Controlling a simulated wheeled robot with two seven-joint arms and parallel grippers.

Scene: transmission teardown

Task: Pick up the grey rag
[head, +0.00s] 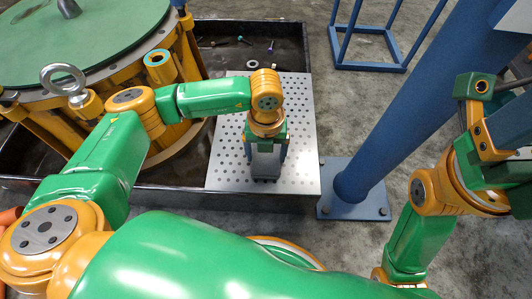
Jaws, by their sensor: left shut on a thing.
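My left gripper (265,163) points down over the right part of the perforated light-grey plate (225,150). It is shut on a grey thing (265,177), which looks like the grey rag. The gripper body hides much of it, and its outline is hard to make out. Whether it touches the plate cannot be told. No other grey rag shows. My right arm is at the right edge of the view; its gripper is not clearly shown.
The plate lies across a dark tray (290,42) holding several small loose parts (243,40). A large green-topped housing (95,35) with a lifting eye (63,78) stands at left. A thick blue post (385,130) on a base plate stands right of the tray.

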